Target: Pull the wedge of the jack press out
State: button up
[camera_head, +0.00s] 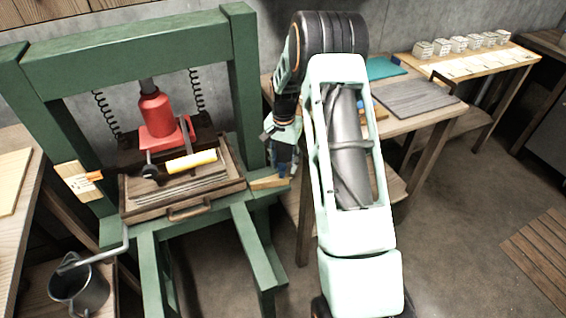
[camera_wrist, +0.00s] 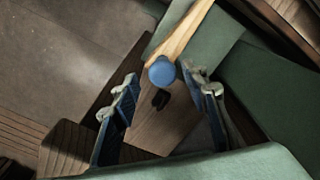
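The jack press (camera_head: 246,75) is a green frame with a red bottle jack (camera_head: 158,118) over a stack of sheets (camera_head: 180,188). A pale wooden piece, seemingly the wedge (camera_head: 270,183), sticks out at the press's right side. In the wrist view the pale wedge (camera_wrist: 184,34) comes from the top and ends near a round blue knob (camera_wrist: 162,71). My gripper (camera_head: 283,165) hangs beside the right post, pointing down. Its blue fingers (camera_wrist: 163,105) are apart, on either side of the knob's line. I cannot tell whether either finger touches it.
A yellow-white roller (camera_head: 191,161) lies on the stack. A grey bucket (camera_head: 80,290) stands lower left. A workbench (camera_head: 440,118) stands behind my arm.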

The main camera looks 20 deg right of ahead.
notch_tip(320, 180, up, 12)
dwell(0.6)
